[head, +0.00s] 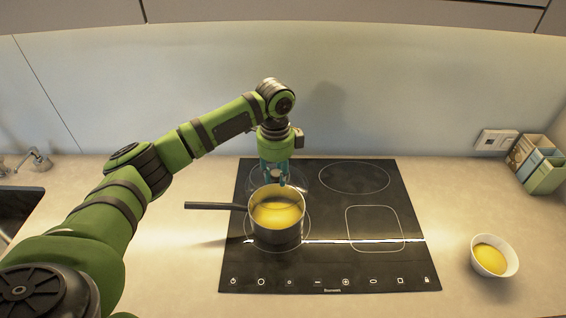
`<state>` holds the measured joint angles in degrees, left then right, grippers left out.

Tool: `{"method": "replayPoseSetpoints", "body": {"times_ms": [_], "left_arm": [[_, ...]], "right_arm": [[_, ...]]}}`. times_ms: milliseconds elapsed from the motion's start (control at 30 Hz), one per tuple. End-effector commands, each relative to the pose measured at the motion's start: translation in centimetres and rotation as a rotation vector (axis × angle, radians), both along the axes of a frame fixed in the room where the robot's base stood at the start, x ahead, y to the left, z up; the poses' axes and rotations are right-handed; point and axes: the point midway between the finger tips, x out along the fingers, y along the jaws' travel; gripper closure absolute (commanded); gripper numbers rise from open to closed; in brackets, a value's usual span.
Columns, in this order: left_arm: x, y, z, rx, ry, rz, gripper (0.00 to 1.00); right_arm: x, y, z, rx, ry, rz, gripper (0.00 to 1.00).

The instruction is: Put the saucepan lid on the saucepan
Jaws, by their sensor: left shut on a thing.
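The dark saucepan (275,236) stands upright on the front left zone of the black hob, its long handle (215,206) pointing left. It holds something yellow and its top looks uncovered. My left gripper (276,178) points down just behind the saucepan's far rim, over the back left zone. It is shut on a small pale knob, which I take to be that of the saucepan lid (277,174). The lid's disc is hard to make out; it may be clear glass. I cannot tell how far it is above the hob. My right gripper is out of view.
The black hob (372,275) has free zones on its right half. A white bowl (506,262) of yellow food stands on the counter at right. Boxes or books (543,165) and a wall socket (494,141) are at back right. A sink (20,210) and tap (38,158) are at left.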

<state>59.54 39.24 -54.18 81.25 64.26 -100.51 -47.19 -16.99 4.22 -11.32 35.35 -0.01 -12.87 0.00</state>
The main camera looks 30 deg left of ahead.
Motion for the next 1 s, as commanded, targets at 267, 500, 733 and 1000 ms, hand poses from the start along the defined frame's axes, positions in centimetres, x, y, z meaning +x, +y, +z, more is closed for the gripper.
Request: {"method": "replayPoseSetpoints", "body": {"times_ms": [267, 500, 733, 1000], "left_arm": [[0.0, 0.0, 0.0, -0.001, -0.001, 0.001, 1.0], [0.0, 0.0, -0.4, -0.001, 0.002, 0.0, 1.0], [0.0, 0.0, -1.8, -0.001, 0.002, 0.001, 1.0], [0.0, 0.0, -4.0, -0.001, 0.001, 0.001, 1.0]], "right_arm": [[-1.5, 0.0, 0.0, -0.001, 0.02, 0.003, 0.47], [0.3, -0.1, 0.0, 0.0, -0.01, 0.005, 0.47], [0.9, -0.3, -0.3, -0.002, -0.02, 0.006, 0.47], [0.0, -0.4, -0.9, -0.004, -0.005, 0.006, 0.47]]}}
